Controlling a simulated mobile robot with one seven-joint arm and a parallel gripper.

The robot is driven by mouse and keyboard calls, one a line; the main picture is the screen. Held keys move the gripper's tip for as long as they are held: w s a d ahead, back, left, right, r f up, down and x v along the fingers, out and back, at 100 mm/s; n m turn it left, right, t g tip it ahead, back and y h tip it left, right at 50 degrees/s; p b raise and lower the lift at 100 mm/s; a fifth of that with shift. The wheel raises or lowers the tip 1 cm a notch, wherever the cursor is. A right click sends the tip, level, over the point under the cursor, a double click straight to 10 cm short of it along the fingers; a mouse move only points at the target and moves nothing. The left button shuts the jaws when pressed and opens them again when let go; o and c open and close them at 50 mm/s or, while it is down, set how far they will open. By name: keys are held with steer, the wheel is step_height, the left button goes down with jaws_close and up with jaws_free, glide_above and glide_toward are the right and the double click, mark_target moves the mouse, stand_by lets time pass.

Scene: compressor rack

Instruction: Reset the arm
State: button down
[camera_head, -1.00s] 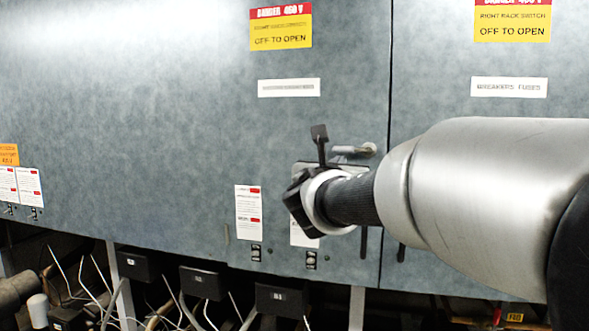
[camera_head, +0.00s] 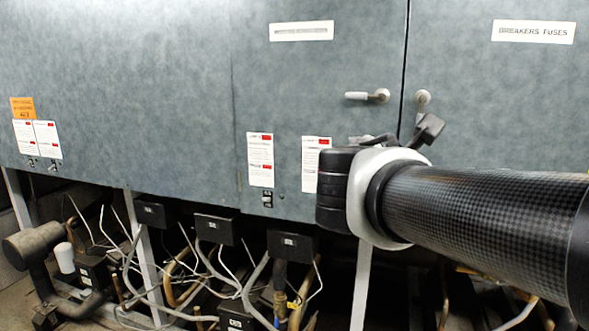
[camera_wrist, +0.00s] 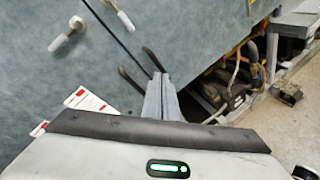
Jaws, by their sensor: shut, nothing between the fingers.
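My arm reaches in from the right in the head view and ends in my black gripper (camera_head: 335,190). It is in front of the lower edge of the grey cabinet (camera_head: 150,90), below the door handle (camera_head: 368,96). In the wrist view, my gripper's grey fingers (camera_wrist: 160,92) are together and hold nothing. I cannot tell the exact gap between the fingers and the cabinet.
A second handle (camera_head: 422,98) is on the right door, under the "BREAKERS FUSES" label (camera_head: 533,31). Below the cabinet are black boxes (camera_head: 213,228), loose cables and pipes, and a grey support leg (camera_head: 361,285). Bare floor (camera_wrist: 295,135) shows at right in the wrist view.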

steer(key=s+d+f+m+g+y+p, duration=0.25)
steer(key=s+f+m+g, duration=0.25)
steer(key=s+f+m, duration=0.6)
steer(key=s+a+f+m+g+y+p, duration=0.1)
steer(key=s+a+m+y, duration=0.4)
steer(key=m, duration=0.5)
steer(key=shift+s+a+g+p, duration=0.4)
steer(key=shift+s+a, duration=0.5)
steer(key=shift+a, duration=0.25)
steer(key=shift+f+y, duration=0.1)
steer(key=shift+y, duration=0.15)
